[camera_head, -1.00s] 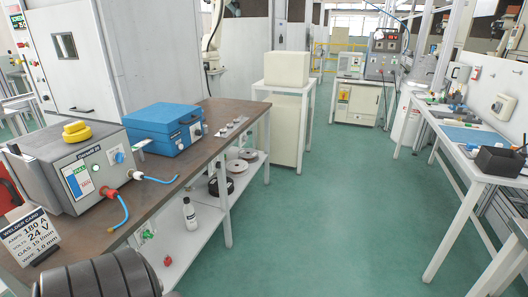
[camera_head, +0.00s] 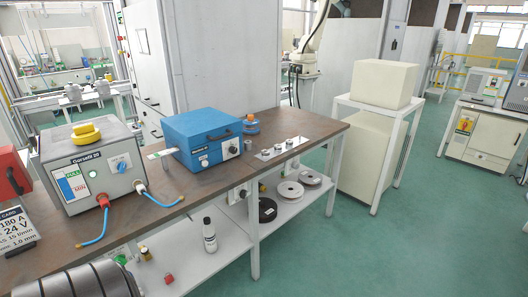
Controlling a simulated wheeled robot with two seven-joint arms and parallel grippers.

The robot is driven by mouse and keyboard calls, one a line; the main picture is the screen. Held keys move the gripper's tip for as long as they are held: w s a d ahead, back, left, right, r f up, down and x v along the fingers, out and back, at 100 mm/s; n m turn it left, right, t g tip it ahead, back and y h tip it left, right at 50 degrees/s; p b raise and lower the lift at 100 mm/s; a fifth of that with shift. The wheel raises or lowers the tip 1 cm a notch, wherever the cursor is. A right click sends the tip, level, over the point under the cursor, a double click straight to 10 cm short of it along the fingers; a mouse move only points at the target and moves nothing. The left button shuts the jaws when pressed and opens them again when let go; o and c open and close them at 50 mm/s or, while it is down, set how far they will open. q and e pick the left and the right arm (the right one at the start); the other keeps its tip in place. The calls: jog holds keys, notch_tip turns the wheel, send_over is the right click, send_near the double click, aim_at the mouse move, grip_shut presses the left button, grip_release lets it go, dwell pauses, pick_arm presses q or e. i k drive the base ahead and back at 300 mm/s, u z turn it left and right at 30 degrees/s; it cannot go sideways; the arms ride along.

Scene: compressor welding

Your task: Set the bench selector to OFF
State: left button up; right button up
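A metal strip (camera_head: 283,148) with several small knobs lies on the brown-topped bench (camera_head: 318,130), right of the blue box. The bench selector may be on this strip, but its markings are too small to read. The blue box (camera_head: 205,140) has a round dial (camera_head: 233,150) on its front. A grey unit (camera_head: 95,165) on the left of the bench has a blue knob (camera_head: 121,167), a green light and cables with red and white plugs. I cannot tell which position any knob is in. Neither of my grippers is in view.
A yellow item (camera_head: 86,132) sits on the grey unit. A welder card (camera_head: 15,230) stands near the left edge. A white bottle (camera_head: 209,235) and reels (camera_head: 290,189) are on the lower shelf. A cream cabinet (camera_head: 360,150) stands beyond the bench.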

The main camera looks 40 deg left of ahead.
aim_at(243, 194)
jog(key=u, duration=1.15)
jog(key=i, duration=1)
jog(key=u, duration=0.95)
